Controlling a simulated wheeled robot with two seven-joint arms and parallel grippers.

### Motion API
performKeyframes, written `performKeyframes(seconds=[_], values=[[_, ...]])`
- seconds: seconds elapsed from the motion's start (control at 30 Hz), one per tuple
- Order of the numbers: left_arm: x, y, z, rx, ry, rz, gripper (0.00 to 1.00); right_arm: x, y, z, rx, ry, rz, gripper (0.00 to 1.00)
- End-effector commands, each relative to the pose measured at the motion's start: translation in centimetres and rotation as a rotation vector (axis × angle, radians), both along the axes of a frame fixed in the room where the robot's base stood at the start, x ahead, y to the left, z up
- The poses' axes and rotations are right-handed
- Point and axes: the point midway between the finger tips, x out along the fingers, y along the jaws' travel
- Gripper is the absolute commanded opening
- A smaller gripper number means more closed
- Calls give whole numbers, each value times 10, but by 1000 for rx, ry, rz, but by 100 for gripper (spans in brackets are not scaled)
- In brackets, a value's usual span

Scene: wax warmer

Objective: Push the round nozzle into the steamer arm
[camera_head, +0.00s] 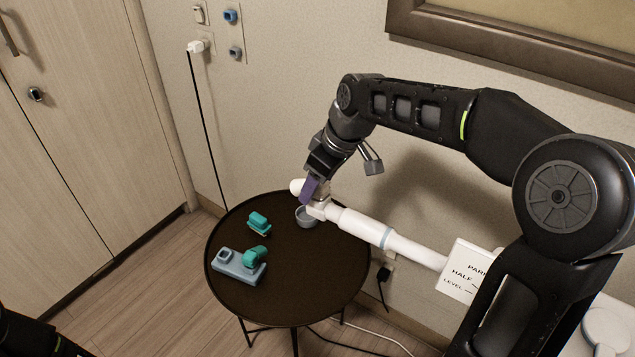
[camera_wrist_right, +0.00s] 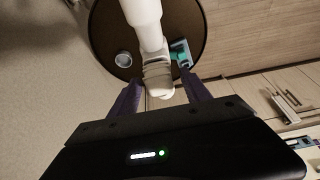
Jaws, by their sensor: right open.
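The white steamer arm (camera_head: 365,226) reaches left from the wall side over the round table; it also shows in the right wrist view (camera_wrist_right: 144,22). A white rounded piece, apparently the round nozzle (camera_head: 296,186), is at its far left end. In the right wrist view the nozzle (camera_wrist_right: 158,80) has a ribbed collar and lies in line with the arm; I cannot tell how deep it sits. My right gripper (camera_head: 309,190) is at the nozzle, with purple fingers. In the wrist view the open right gripper (camera_wrist_right: 160,95) has a finger on each side of the nozzle, with gaps visible. My left gripper is out of view.
The dark round table (camera_head: 290,300) holds a small grey cup (camera_head: 307,222), a teal block (camera_head: 258,219) and a grey-blue base (camera_head: 236,270) with a teal piece (camera_head: 257,256). A printed white plate (camera_head: 470,272) is at the arm's right end. A black cord (camera_head: 207,130) hangs along the wall.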

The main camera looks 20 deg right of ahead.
Motion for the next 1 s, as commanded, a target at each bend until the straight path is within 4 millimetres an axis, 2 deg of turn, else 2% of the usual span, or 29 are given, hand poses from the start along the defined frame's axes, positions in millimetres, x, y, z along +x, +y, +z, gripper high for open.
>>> performKeyframes(seconds=[0.17,0.63,1.0], values=[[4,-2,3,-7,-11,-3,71,-1,-1,3,0,-2,0,56],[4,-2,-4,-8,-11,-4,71,-21,-13,68,-1,-3,-1,56],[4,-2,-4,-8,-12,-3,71,-24,-14,73,0,0,0,56]])
